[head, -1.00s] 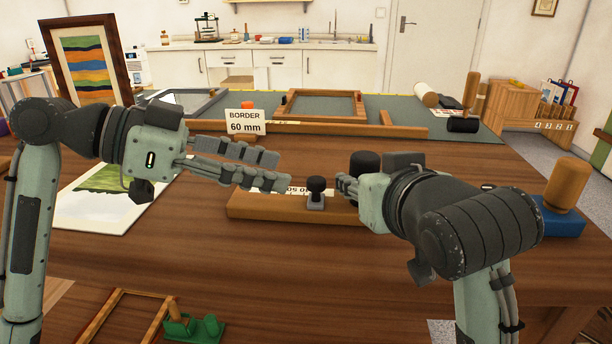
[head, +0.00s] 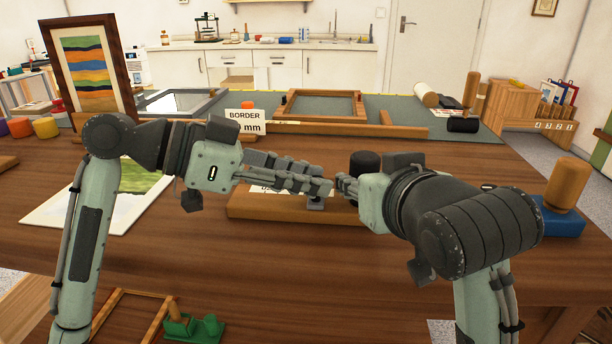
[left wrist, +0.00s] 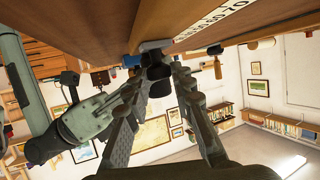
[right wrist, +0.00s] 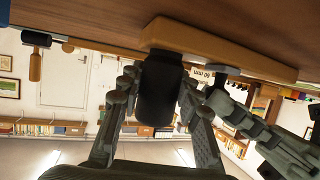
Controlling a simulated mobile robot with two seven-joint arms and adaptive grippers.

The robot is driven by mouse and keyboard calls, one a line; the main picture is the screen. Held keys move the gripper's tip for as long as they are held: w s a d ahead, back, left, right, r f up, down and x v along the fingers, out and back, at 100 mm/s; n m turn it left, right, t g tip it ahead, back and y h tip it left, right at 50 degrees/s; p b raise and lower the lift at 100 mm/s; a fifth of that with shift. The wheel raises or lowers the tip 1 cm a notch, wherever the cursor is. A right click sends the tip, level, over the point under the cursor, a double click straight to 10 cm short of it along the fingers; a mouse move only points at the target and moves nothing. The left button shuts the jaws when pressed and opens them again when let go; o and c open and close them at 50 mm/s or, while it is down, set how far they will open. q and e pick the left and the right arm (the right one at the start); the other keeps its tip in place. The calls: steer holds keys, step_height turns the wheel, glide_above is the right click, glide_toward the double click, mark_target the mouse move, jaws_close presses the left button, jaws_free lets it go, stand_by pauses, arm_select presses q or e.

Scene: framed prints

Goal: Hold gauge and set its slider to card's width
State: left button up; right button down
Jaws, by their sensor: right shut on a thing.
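The wooden gauge (head: 270,211) lies on the brown table, its white scale strip partly hidden by my left fingers. My right gripper (head: 346,187) is shut on the gauge's black handle (right wrist: 160,90) at its right part. The slider (left wrist: 155,46) is a grey block with a black knob (left wrist: 160,82). My left gripper (head: 322,190) has its fingers apart on either side of the knob; contact cannot be made out. The white card (head: 245,118) reads "BORDER" and "mm"; its number is partly covered by my left arm. The slider's scale reading is hidden.
A landscape print (head: 95,205) lies on the table at left. A wooden strip (head: 350,129) and an empty frame (head: 322,105) lie behind the gauge. A blue block with a wooden cylinder (head: 566,195) stands at right. The table front is clear.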

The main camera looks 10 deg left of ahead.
arm_select(q)
jaws_close()
steer(key=shift+a, duration=0.1)
steer(key=a, duration=0.6)
steer(key=o, duration=0.7)
jaws_free()
steer(key=shift+d, duration=0.1)
steer(key=shift+o, duration=0.2)
